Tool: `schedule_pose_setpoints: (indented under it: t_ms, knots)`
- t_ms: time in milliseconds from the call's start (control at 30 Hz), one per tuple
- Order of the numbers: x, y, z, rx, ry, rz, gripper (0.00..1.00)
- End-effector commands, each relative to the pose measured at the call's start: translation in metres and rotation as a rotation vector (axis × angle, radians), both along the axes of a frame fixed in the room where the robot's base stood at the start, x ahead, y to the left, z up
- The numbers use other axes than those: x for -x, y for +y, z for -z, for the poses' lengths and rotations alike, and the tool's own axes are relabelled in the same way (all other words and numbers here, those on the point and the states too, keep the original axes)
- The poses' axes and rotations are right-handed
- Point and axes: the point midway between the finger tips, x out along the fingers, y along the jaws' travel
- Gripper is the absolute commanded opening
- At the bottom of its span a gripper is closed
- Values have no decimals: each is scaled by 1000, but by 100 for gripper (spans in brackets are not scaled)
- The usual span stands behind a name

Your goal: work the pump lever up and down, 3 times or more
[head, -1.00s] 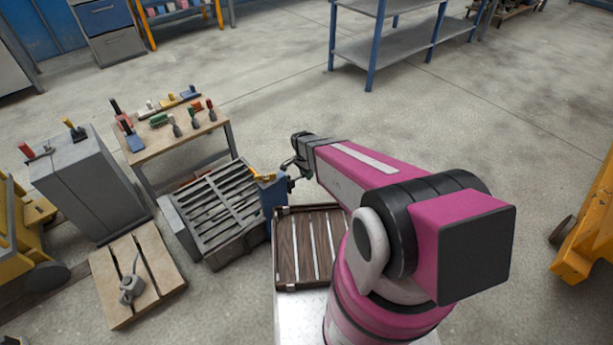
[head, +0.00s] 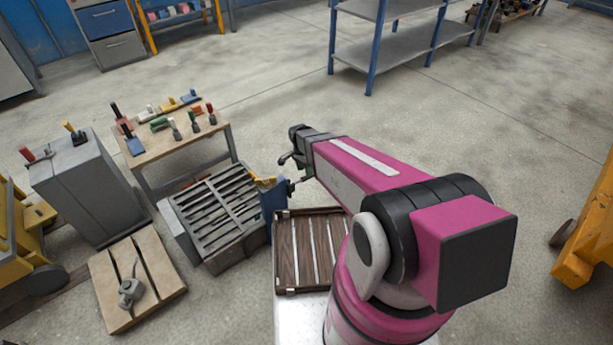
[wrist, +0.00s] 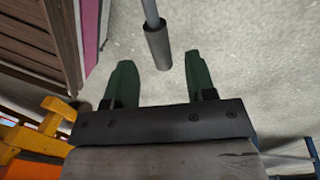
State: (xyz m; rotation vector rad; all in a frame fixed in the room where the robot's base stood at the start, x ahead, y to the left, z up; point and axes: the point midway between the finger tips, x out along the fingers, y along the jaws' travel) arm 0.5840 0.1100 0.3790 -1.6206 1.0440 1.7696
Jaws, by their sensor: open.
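The pump lever shows in the wrist view as a thin grey rod with a thick dark grip (wrist: 157,46). My gripper (wrist: 160,63) is open, with two green fingers. The end of the grip appears between the fingertips, but I cannot tell whether it is level with them or beyond them. Nothing is held. In the head view my gripper (head: 287,159) is above and right of a blue unit (head: 272,198) with a yellow top, which seems to be the pump. A small dark part sticks out on its right; most lever detail is too small there.
A brown slatted tray (head: 274,250) lies right beside the blue unit. A grey slatted box (head: 215,215) stands to its left. Behind are a wooden bench (head: 165,140) with coloured handles and a grey cabinet (head: 85,190). Open floor lies behind my gripper.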

Motion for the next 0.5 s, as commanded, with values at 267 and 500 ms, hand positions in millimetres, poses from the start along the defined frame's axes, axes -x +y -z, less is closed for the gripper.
schedule_pose_setpoints:
  t_ms: [267,500]
  knots:
    - [-6,5,-43,0,0,0,51]
    - [-8,7,-56,0,1,0,51]
